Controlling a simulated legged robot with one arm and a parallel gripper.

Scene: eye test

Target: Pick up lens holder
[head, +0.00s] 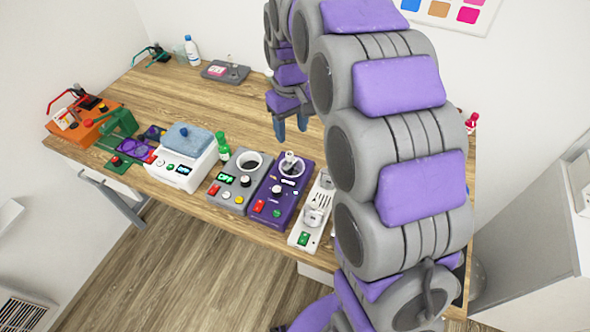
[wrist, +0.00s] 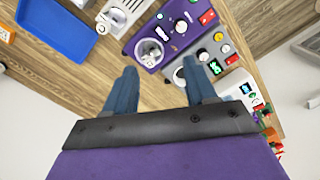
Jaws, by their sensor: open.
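My gripper (head: 291,127) is open and empty above the table in the head view. Its two blue fingers also show in the wrist view (wrist: 160,72), spread apart. No part is clearly recognisable as the lens holder. A flat purple ring-shaped piece (head: 132,148) lies by a green device at the left of the table in the head view, far from my gripper; I cannot tell if it is the holder. A purple device (head: 280,192) with a clear cup in its round opening stands at the front edge. It also shows beyond my fingertips in the wrist view (wrist: 178,40).
A blue tray (wrist: 55,25) shows in the wrist view.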

